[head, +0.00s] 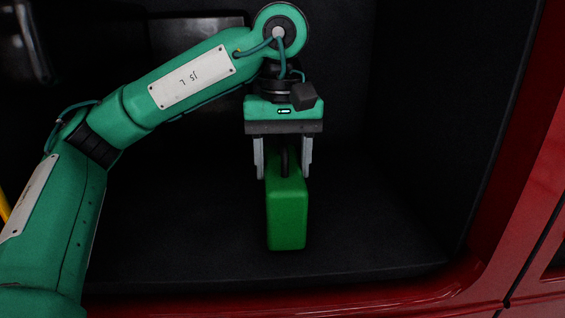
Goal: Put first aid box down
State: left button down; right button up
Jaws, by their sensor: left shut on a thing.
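The green first aid box (287,218) is upright, narrow side toward me, inside a dark compartment. A dark handle shows at its top. My left gripper (284,170) comes down from above, with one grey finger on each side of the top of the box, and is shut on it. I cannot tell whether the bottom of the box touches the compartment floor (370,245). My right gripper is not in view.
A red frame (400,290) edges the compartment along the front and right. The dark floor to the left and right of the box looks clear. The dark right wall (440,130) stands apart from the box.

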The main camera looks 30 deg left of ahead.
pick_arm(q)
jog(key=shift+w+a+f, duration=0.1)
jog(key=shift+f, duration=0.35)
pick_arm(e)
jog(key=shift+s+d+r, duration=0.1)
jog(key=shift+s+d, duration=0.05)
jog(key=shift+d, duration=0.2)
pick_arm(q)
jog(key=shift+f, duration=0.1)
jog(key=c, duration=0.5)
grip_release()
